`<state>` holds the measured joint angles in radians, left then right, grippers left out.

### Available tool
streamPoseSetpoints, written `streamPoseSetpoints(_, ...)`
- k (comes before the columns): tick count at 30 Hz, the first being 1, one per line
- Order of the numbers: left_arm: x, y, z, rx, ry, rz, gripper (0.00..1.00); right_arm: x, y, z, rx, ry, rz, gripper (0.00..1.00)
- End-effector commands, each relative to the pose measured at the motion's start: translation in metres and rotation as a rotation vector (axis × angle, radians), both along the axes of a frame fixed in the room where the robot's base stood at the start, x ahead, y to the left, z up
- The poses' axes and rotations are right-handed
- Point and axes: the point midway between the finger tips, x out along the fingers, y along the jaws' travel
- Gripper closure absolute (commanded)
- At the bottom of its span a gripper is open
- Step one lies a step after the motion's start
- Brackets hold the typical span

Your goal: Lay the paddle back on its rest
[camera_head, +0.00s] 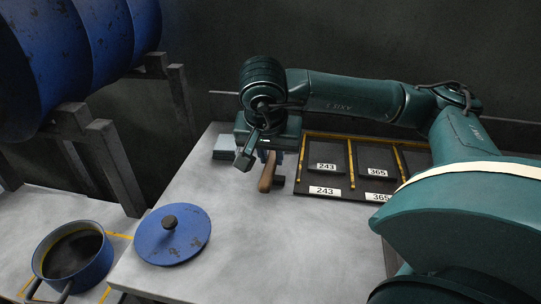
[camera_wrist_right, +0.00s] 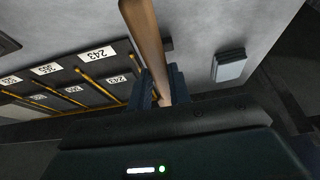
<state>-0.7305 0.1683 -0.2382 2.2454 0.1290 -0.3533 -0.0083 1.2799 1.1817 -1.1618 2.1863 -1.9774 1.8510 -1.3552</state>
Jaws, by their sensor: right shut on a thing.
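My right gripper (camera_head: 268,156) hangs over the far part of the pale table and is shut on a brown wooden handle (camera_head: 267,173), which I take to be the paddle's. In the right wrist view the gripper (camera_wrist_right: 162,88) has its fingers on both sides of the wooden shaft (camera_wrist_right: 144,36). The shaft runs out of the top of that view, so its far end is hidden. A small dark block (camera_head: 278,181) shows beside the handle; I cannot tell whether it is the rest or whether they touch. My left gripper is not in view.
A black tray (camera_head: 288,188) with numbered compartments lies right of the gripper. A grey-blue block (camera_head: 226,148) stands to its left. A blue lid (camera_head: 172,237) lies nearer, and a blue pot (camera_head: 72,256) stands at lower left. The table's middle is clear.

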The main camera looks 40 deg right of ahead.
Motion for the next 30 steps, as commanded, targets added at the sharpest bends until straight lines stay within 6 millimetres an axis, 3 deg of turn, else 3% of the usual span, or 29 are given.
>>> streamPoseSetpoints(13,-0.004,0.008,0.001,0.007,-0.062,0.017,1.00,0.028,-0.036,-0.030,-0.001,-0.001,-0.003,1.00)
streamPoseSetpoints(21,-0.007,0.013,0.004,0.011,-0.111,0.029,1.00,0.028,-0.035,-0.050,0.000,0.000,0.000,1.00)
streamPoseSetpoints(30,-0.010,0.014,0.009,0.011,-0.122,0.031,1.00,0.028,-0.035,-0.051,0.000,0.000,0.000,1.00)
